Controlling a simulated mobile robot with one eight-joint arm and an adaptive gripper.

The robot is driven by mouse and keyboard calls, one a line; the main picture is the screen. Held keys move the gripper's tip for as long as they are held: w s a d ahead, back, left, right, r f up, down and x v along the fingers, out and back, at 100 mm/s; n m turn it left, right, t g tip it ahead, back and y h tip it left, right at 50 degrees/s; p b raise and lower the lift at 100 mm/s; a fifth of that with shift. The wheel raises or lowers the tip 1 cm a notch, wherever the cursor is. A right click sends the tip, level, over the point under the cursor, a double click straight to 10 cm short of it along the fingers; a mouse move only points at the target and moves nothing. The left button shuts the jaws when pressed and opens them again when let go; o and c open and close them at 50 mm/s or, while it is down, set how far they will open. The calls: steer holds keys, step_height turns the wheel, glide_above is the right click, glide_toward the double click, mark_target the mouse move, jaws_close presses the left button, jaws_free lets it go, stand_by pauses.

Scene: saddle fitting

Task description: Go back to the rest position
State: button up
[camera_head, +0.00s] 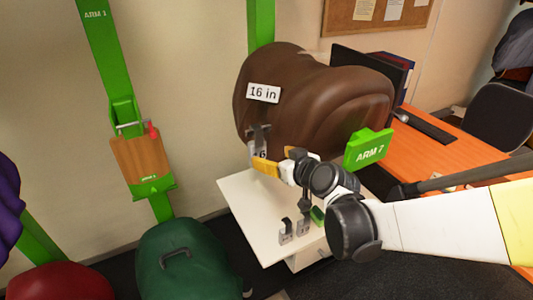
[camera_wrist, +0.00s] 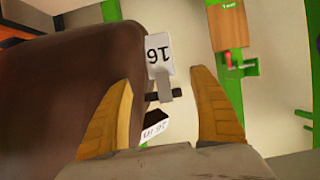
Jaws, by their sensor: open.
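The tag (camera_wrist: 159,52), marked 16, shows upside down beyond the fingertips, by a dark bar (camera_wrist: 165,96) at the saddle's edge. I see nothing gripped between the fingers. A white "16 in" label (camera_head: 263,93) is on the saddle.
A white table (camera_head: 250,215) stands below my arm, with small grey tag holders (camera_head: 286,232) on it. A green "ARM 7" plate (camera_head: 369,148) is right of my gripper. An orange desk (camera_head: 450,150) is at right, a green saddle (camera_head: 182,262) at lower left.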

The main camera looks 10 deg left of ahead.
steer(key=s+d+m+g+h, duration=0.3)
steer(key=s+d+m+h, duration=0.4)
steer(key=s+d, duration=1.7)
steer(key=d+h, duration=0.1)
steer(key=d, duration=0.2)
steer(key=shift+s+f+g, duration=0.15)
steer(key=shift+f+g, duration=0.2)
steer(key=shift+g, duration=0.05)
stand_by(0.6)
